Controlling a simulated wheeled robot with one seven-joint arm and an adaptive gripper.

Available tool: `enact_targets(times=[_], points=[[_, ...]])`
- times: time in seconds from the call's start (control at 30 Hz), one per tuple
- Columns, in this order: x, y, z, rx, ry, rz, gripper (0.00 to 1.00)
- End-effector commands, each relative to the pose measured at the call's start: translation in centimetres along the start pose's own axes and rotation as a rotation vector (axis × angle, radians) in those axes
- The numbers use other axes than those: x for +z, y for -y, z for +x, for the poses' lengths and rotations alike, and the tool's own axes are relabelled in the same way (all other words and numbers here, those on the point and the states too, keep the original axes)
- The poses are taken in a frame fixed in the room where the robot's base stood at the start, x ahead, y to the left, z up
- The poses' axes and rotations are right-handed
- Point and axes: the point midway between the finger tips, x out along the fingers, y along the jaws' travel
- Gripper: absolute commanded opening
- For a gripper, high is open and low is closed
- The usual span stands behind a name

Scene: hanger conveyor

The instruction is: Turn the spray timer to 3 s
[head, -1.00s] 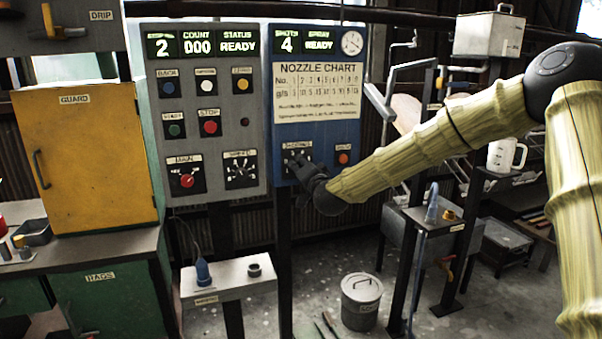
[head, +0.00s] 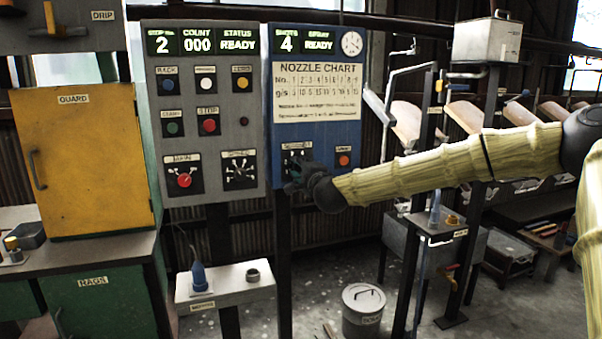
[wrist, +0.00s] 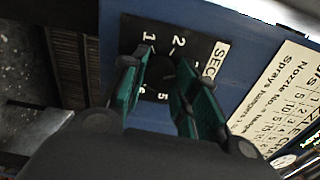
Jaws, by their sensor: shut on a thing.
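The spray timer is a black dial plate (wrist: 196,46) marked SECONDS, partly cut off, on the blue panel (head: 318,130). In the wrist view the numbers 1, 2, 5 and 6 show around its knob (wrist: 163,75). My gripper (wrist: 158,85) has its green fingers on either side of the knob and is shut on it. The fingers hide most of the knob and some of the marks, so I cannot tell which number it points to. In the head view my gripper (head: 294,178) covers the lower part of the dial.
An orange button (head: 343,160) sits just right of the dial. The nozzle chart (head: 317,91) is above it. The grey panel (head: 225,125) with knobs and buttons is to the left. A white stand (head: 226,284) and a lidded bin (head: 362,305) are below.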

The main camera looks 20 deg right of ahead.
Motion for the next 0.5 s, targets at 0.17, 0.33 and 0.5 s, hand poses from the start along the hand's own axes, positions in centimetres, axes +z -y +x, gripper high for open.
enact_targets(times=[0.17, 0.33, 0.5], points=[[-0.14, -0.15, 0.01, 0.001, -0.002, 0.034, 0.06], [-0.11, -0.10, 0.01, 0.001, -0.002, 0.043, 0.06], [-0.11, -0.10, 0.01, 0.001, -0.002, 0.043, 0.06]])
